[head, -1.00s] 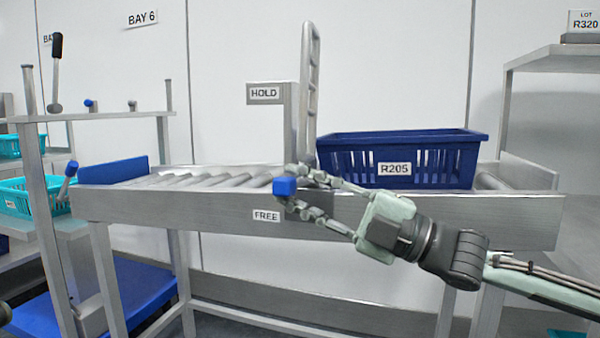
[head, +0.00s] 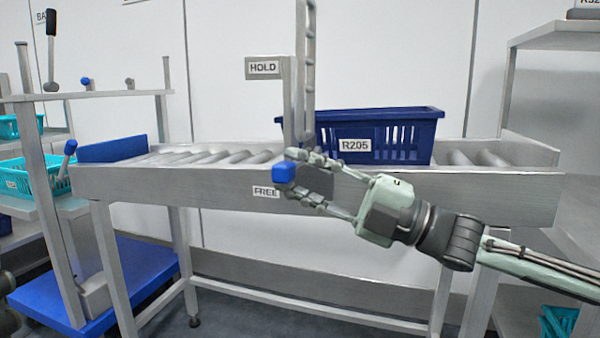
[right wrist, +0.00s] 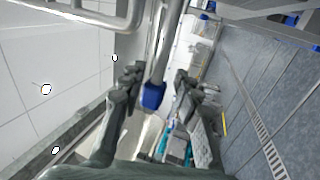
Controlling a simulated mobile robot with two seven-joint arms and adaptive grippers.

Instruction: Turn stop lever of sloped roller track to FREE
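The sloped roller track (head: 400,185) runs across the head view. Its stop lever ends in a blue knob (head: 284,173), just above and right of the FREE label (head: 266,191) and well below the HOLD label (head: 263,68). My right gripper (head: 296,180) has its fingers spread above and below the knob. In the right wrist view the knob (right wrist: 152,96) sits between the fingers, with a clear gap on the right side. A dark blue crate marked R205 (head: 405,150) stands on the rollers, partly behind the upright stop post (head: 290,105). My left gripper does not show.
A grey rack (head: 90,97) with a black-handled lever (head: 51,50) stands at left, near a teal crate (head: 30,178). A blue platform (head: 140,268) lies low at left. A grey shelf (head: 560,32) stands at right. The rollers left of the crate are clear.

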